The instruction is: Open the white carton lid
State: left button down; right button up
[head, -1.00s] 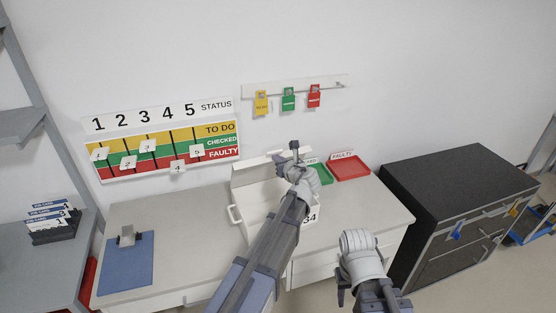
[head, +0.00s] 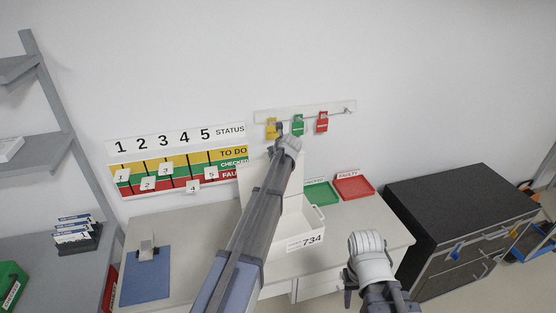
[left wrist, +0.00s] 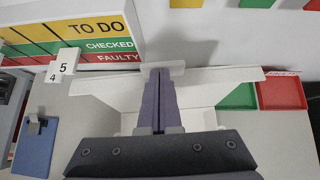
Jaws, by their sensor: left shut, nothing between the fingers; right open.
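The white carton (head: 290,245), marked 734, stands on the counter, partly hidden behind my left arm. Its white lid (head: 292,186) stands raised at the back, its middle covered by my arm. In the left wrist view the lid (left wrist: 215,88) spreads wide on both sides of my fingers. My left gripper (head: 279,127) is shut and empty, high by the lid's upper edge; it also shows in the left wrist view (left wrist: 157,73). Whether it touches the lid I cannot tell. My right gripper (head: 348,286) is open and empty, low at front right, apart from the carton.
A status board (head: 180,160) and a rail with yellow, green and red tags (head: 305,113) are on the wall behind. Green (head: 320,194) and red (head: 354,186) trays lie right of the carton. A blue clipboard (head: 146,278) lies left. The counter's front right is clear.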

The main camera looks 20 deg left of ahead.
pick_arm(q)
jog(key=shift+w+a+f, duration=0.15)
jog(key=shift+w+a, duration=0.8)
jog(key=shift+w, duration=0.2)
jog(key=shift+w+a+f, duration=0.1)
jog(key=shift+w+a, duration=0.8)
jog(key=shift+w, duration=0.2)
pick_arm(e)
jog(key=shift+f, duration=0.25)
pick_arm(q)
jog(key=shift+d, duration=0.1)
jog(key=s, duration=0.1)
jog(key=s+d+r, duration=0.1)
jog(key=s+d+p, duration=0.1)
jog(key=shift+d+r, duration=0.15)
jog(key=shift+r, duration=0.1)
jog(key=s+d+r+p, duration=0.2)
jog(key=s+r+p, duration=0.1)
jog(key=r+p, duration=0.5)
jog(key=shift+s+d+r+p, duration=0.2)
jog(key=shift+d+r+p, duration=0.2)
pick_arm(e)
notch_tip(320, 180, up, 10)
jog(key=a, duration=0.1)
jog(key=shift+s, duration=0.2)
jog(key=shift+r, duration=0.1)
